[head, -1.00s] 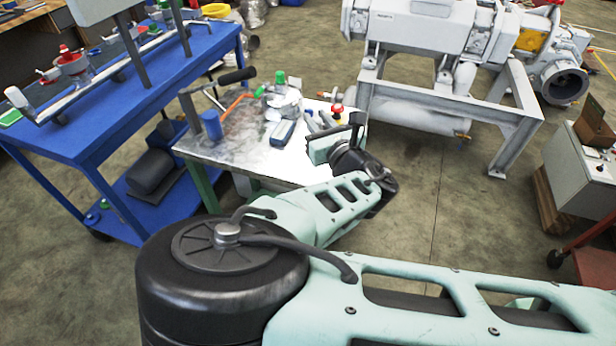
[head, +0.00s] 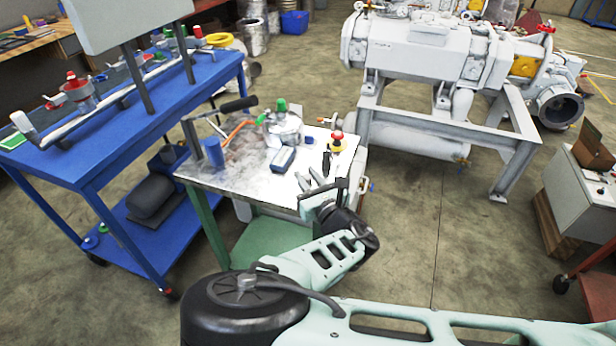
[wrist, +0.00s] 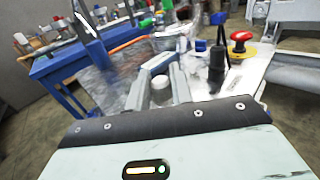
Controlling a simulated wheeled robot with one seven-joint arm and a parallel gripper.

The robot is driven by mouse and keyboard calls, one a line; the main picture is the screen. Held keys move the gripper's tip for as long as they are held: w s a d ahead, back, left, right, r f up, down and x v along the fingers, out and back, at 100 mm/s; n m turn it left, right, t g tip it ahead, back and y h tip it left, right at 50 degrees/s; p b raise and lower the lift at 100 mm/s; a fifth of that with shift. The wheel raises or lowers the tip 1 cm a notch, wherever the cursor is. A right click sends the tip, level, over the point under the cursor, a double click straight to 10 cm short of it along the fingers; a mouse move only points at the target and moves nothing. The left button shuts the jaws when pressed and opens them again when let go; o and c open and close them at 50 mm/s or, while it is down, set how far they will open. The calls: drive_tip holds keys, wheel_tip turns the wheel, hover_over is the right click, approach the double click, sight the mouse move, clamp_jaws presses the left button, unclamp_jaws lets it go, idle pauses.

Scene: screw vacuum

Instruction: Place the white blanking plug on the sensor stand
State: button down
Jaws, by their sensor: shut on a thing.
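The white blanking plug (wrist: 160,82) shows in the wrist view as a small white round piece between the two grey fingers of my gripper (wrist: 160,84). The fingers are shut on it. In the head view my gripper (head: 312,181) is over the right front part of the metal-topped table, and the plug cannot be made out there. A dark upright post (wrist: 217,62) stands ahead and to the right of my fingers in the wrist view. I cannot tell for sure which thing is the sensor stand.
The metal-topped table (head: 240,178) holds a handheld meter (head: 282,159), a silver vessel with a green cap (head: 284,127), a blue cylinder (head: 213,151) and a red knob on a yellow base (head: 337,138). A blue cart (head: 110,135) stands left. A machine frame (head: 440,117) stands behind right.

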drive_tip(key=shift+f, duration=0.2)
drive_tip(key=c, duration=1.2)
unclamp_jaws()
drive_tip(key=shift+r, duration=0.1)
drive_tip(key=shift+c, duration=0.2)
drive_tip(key=shift+r, duration=0.1)
